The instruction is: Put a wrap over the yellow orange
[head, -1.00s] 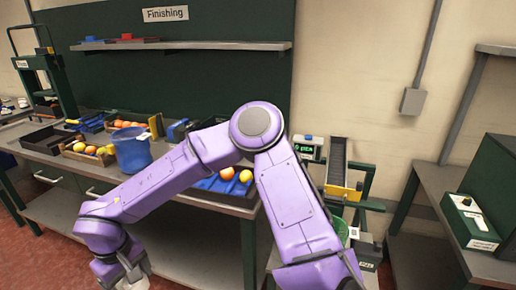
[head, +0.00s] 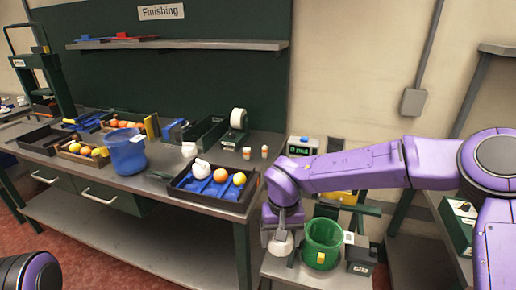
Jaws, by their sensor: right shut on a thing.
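A black tray (head: 212,199) with a blue insert stands at the right end of the workbench. It holds a white lumpy thing (head: 201,168), perhaps a wrapped fruit, an orange fruit (head: 220,175) and a yellow orange (head: 239,179) at the right. No white cover shows over the yellow one. My right gripper (head: 283,232) points down, right of and below the tray, left of a green basket. It is shut on a white thing (head: 281,246), perhaps a wrap; its fingers are small and partly hidden. My left gripper is out of view.
The green basket (head: 322,246) stands on a low stand beside the bench. A blue bucket (head: 126,152), a crate of fruit (head: 84,151), a white piece (head: 188,150) and a tape dispenser (head: 236,131) are on the bench. Two small bottles (head: 247,153) stand behind the tray.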

